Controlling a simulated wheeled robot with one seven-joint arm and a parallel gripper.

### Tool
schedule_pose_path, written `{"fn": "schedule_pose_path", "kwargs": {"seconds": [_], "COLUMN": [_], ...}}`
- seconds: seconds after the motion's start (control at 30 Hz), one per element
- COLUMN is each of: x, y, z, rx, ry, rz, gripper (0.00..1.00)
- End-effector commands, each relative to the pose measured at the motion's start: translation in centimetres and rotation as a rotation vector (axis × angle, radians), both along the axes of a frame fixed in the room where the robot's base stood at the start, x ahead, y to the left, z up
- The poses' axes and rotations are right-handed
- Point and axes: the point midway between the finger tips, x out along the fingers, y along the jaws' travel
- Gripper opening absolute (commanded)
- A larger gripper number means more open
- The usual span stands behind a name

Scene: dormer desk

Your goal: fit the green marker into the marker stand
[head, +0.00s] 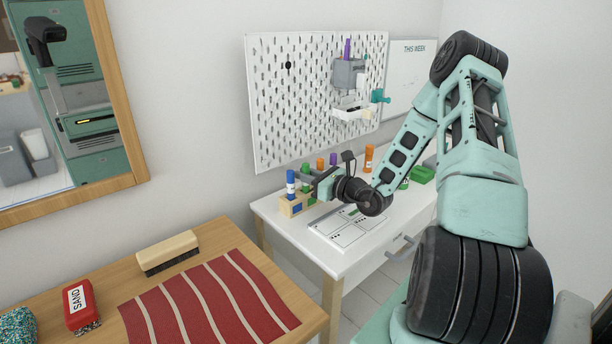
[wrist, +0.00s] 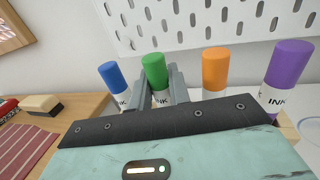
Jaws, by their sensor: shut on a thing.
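The green marker (wrist: 155,75) stands upright between the two fingers of my gripper (wrist: 160,92) in the wrist view. My gripper is shut on it. In the head view the green marker (head: 305,170) shows above the wooden marker stand (head: 288,210), near the front left of the white desk. The blue marker (wrist: 112,76) is left of it; the orange marker (wrist: 215,68) and purple marker (wrist: 288,66) are to the right. The green marker's lower end is hidden by my gripper, so I cannot tell how deep it sits.
A pegboard (head: 300,100) with a grey holder (head: 348,74) is behind the white desk (head: 345,262). A printed board (head: 348,228) lies in front of the stand. A wooden table (head: 215,236) is at left.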

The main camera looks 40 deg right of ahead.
Motion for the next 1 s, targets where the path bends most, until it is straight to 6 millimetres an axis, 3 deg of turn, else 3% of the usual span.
{"fn": "schedule_pose_path", "kwargs": {"seconds": [0.2, 0.23, 0.3, 0.67, 0.77, 1.0], "x": [0.0, 0.0, 0.0, 0.0, -1.2, -6.1], "y": [0.0, 0.0, 0.0, 0.0, -0.3, -1.2], "z": [-0.4, -0.4, -0.3, 0.3, -0.1, -0.1], "rx": [0.001, 0.000, 0.000, 0.000, 0.000, 0.000], "ry": [0.000, 0.000, 0.000, 0.000, 0.002, 0.002], "rz": [0.000, 0.000, 0.000, 0.000, -0.001, -0.004], "gripper": [0.00, 0.21, 0.40, 0.40, 0.40, 0.40]}}
